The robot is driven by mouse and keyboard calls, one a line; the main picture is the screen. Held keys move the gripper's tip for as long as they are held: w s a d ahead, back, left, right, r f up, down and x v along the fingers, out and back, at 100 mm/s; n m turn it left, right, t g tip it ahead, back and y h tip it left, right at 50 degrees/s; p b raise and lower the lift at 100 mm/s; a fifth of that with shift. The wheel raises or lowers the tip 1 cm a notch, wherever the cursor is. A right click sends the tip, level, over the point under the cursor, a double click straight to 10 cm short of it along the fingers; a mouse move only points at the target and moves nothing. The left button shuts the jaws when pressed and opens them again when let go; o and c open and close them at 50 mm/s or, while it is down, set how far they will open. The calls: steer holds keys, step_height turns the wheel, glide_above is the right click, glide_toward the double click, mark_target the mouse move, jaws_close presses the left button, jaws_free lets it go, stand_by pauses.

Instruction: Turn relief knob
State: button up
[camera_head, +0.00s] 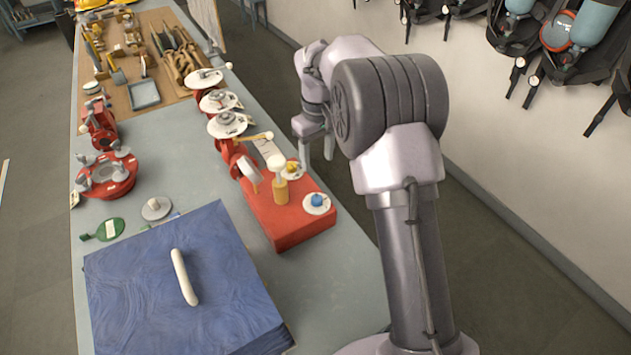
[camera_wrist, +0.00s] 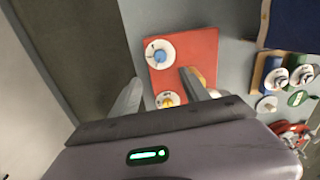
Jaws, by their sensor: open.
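A red block (camera_head: 287,222) on the bench carries two small knobs on white dials, a blue knob (camera_head: 317,199) near its front right corner and a yellow knob (camera_head: 292,167) farther back. I cannot read which is labelled relief. My gripper (camera_head: 315,145) is open and empty beside the block's right side, near the yellow knob. In the wrist view, my gripper (camera_wrist: 163,92) has a finger on either side of the yellow knob (camera_wrist: 167,100), apparently above it. The blue knob (camera_wrist: 160,56) is beyond the fingertips. A tan post (camera_wrist: 193,78) is close to the right finger.
The tan post (camera_head: 281,190) and a white-handled lever stand on the block. Red valves with white dials (camera_head: 226,125) line the bench behind. A blue box (camera_head: 185,290) with a pale handle is in front. Bench at the block's front right is clear.

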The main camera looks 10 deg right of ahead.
mark_target(317, 198)
step_height(317, 198, down, 16)
steer(key=shift+r+b, duration=0.15)
steer(key=shift+b, duration=0.5)
steer(key=shift+c, duration=0.4)
jaws_close()
